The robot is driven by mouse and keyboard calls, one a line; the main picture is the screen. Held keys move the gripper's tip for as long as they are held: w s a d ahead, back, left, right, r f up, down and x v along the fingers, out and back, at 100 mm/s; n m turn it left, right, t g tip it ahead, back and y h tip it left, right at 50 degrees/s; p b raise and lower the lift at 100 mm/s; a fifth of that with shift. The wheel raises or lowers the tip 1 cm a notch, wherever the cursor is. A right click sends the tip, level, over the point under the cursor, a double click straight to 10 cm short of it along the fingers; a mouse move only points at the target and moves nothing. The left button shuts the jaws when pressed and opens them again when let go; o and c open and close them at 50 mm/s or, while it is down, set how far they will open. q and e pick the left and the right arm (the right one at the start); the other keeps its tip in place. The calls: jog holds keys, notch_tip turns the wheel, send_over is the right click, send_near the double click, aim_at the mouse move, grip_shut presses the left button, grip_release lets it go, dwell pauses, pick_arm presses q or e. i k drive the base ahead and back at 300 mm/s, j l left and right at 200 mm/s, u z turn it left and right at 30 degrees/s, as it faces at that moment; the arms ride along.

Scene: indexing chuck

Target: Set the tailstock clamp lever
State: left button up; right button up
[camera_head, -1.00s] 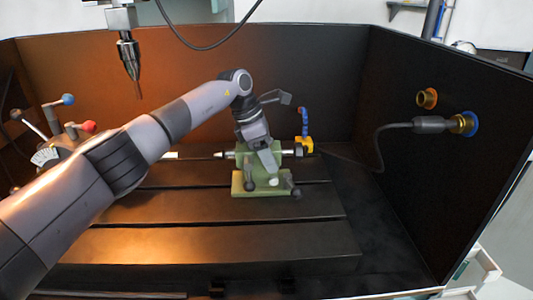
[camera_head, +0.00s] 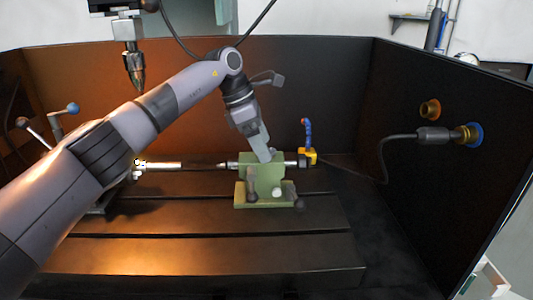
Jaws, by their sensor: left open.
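The green tailstock (camera_head: 262,174) stands on the dark slotted table. A short dark lever (camera_head: 252,188) hangs down its front left side, and another dark knob (camera_head: 299,203) sits at its lower right. A white ball knob (camera_head: 277,193) shows low on its front. I cannot tell for sure which of these is the clamp lever. My left gripper (camera_head: 268,156) points down at the top of the tailstock, above the white knob, with nothing visible between its fingers. Its finger gap is hard to make out. My right gripper is not in view.
A yellow block with a blue hose (camera_head: 307,150) stands just right of the tailstock. A spindle tool (camera_head: 134,68) hangs at upper left. A cable runs to a plug (camera_head: 436,136) on the right wall. The front table is clear.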

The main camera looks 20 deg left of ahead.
aim_at(300, 204)
jog(key=k+j, duration=0.25)
jog(key=k, duration=0.2)
jog(key=k+j, duration=0.25)
jog(key=k, duration=0.25)
